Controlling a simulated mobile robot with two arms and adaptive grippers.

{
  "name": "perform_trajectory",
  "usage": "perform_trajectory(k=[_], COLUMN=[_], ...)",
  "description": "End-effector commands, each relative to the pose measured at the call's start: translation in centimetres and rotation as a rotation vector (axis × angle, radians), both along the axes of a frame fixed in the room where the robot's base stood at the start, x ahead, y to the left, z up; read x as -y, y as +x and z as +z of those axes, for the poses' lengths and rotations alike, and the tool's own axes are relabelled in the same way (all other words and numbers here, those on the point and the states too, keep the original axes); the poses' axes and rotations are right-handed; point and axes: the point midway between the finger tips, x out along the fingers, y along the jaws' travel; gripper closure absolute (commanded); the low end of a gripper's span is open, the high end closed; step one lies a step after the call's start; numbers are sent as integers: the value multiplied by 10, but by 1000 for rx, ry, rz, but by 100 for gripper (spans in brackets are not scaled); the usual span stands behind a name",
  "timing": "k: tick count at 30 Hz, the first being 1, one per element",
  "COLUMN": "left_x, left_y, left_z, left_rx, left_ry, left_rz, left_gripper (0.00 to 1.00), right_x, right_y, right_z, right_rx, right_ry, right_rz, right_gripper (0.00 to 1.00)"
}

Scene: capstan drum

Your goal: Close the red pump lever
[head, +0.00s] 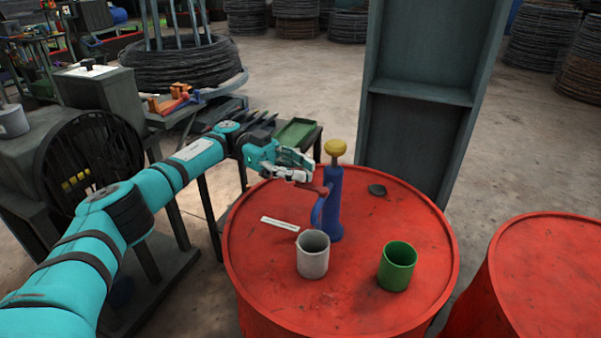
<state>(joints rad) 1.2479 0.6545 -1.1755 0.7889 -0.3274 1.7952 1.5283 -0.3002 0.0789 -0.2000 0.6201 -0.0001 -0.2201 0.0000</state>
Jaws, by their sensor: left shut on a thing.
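The pump is a blue upright cylinder (333,212) with a yellow knob (334,148) on top. It stands on a red drum (262,256). The red pump lever (325,190) sticks out to the left from the pump's upper part, above a curved blue handle or spout (317,212). My left gripper (308,179) reaches in from the left and is shut on the lever's outer end. Its fingers partly hide the lever. My right gripper is not in view.
A grey cup (313,256) stands in front of the pump, and a green cup (397,266) to the right. A tall grey metal frame (420,93) rises behind. A second red drum (545,285) stands right.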

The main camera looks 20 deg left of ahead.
Motion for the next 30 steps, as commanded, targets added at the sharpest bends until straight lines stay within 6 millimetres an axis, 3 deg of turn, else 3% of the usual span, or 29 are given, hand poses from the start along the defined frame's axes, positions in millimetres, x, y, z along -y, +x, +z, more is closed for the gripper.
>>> perform_trajectory(k=[3,4,12,22,30], left_x=[-4,-4,-2,-1,-1], left_y=[2,2,1,1,1], left_z=[3,3,2,8,55], left_rx=[3,4,3,5,8], left_ry=[-3,-3,-3,-4,-4], left_rz=[12,12,8,6,5], left_gripper=[100,87,55,55,55], right_x=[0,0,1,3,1], right_y=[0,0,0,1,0], right_z=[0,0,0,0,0], right_rx=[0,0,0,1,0], right_ry=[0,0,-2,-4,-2], right_rz=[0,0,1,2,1], right_gripper=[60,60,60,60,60])
